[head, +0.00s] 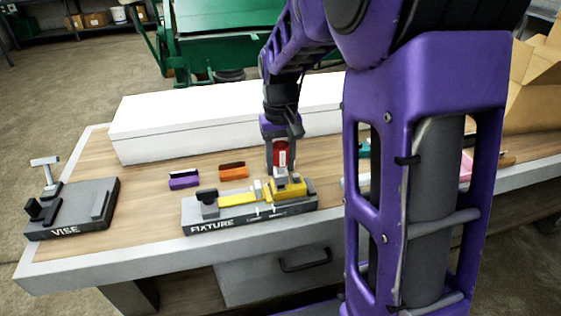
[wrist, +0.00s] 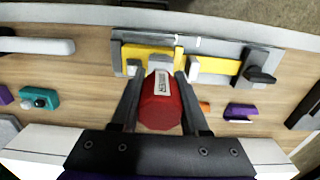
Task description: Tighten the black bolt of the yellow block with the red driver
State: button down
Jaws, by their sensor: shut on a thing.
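The red driver (head: 281,158) is upright in my gripper (head: 282,146), over the yellow block (head: 290,189) at the right end of the grey fixture (head: 250,214). In the wrist view, my gripper's fingers (wrist: 164,78) are shut on both sides of the red driver (wrist: 160,108). The yellow block (wrist: 140,51) shows just beyond the driver, seated in the fixture (wrist: 218,50). The black bolt is hidden behind the driver and fingers. I cannot tell whether the driver's tip touches it.
A vise (head: 62,210) stands at the table's left. A purple block (head: 184,180) and an orange block (head: 233,170) lie behind the fixture. A long white box (head: 220,121) spans the back. A teal block (wrist: 38,98) lies off to one side. Bare wood lies between vise and fixture.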

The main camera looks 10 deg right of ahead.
jog(key=shift+f+b, duration=0.5)
jog(key=shift+f, duration=0.4)
dwell(0.3)
jog(key=shift+r+m+p, duration=0.1)
jog(key=shift+m+p, duration=0.3)
jog(key=shift+m, duration=1.3)
jog(key=shift+m+p, duration=0.6)
jog(key=shift+m, duration=1.2)
